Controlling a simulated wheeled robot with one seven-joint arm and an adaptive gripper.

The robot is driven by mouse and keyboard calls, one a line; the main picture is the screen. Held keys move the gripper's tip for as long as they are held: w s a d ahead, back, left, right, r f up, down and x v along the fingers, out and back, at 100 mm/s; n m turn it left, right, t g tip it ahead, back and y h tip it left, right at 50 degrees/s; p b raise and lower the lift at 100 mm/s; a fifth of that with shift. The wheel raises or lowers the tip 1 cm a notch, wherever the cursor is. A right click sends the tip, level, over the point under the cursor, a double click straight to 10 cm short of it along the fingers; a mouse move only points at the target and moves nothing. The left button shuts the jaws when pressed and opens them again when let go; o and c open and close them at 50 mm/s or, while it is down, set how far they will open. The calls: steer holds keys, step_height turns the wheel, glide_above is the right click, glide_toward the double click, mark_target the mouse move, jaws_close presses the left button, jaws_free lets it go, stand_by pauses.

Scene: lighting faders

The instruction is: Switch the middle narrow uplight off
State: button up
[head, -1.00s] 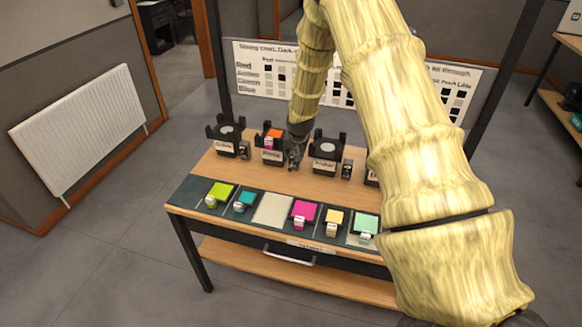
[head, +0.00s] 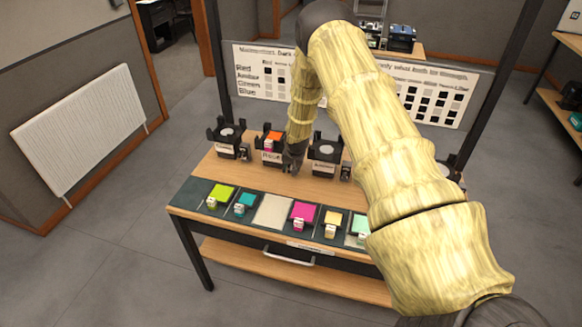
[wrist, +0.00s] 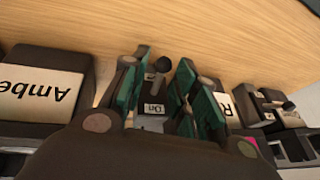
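Several black uplights with white labels stand in a row at the back of the wooden table. One (head: 228,138) is at the left, one with an orange top (head: 270,141) is beside it, and one with a pale round top (head: 325,150) is further right. My gripper (head: 291,168) is low between the last two. In the wrist view, a small dark switch box (wrist: 153,109) marked "On", with a round-knobbed lever (wrist: 161,66), sits between my open fingers. I cannot tell whether they touch it. The uplight labelled "Ambe…" (wrist: 40,84) is at the left there.
Coloured squares, including a magenta one (head: 303,210), line the table's front strip. A chart board (head: 440,92) stands behind. Another switch box (head: 345,172) is right of the pale-topped uplight. My arm hides the table's right part.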

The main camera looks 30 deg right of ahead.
steer(key=shift+w+f, duration=0.1)
steer(key=shift+f, duration=0.2)
jaws_close()
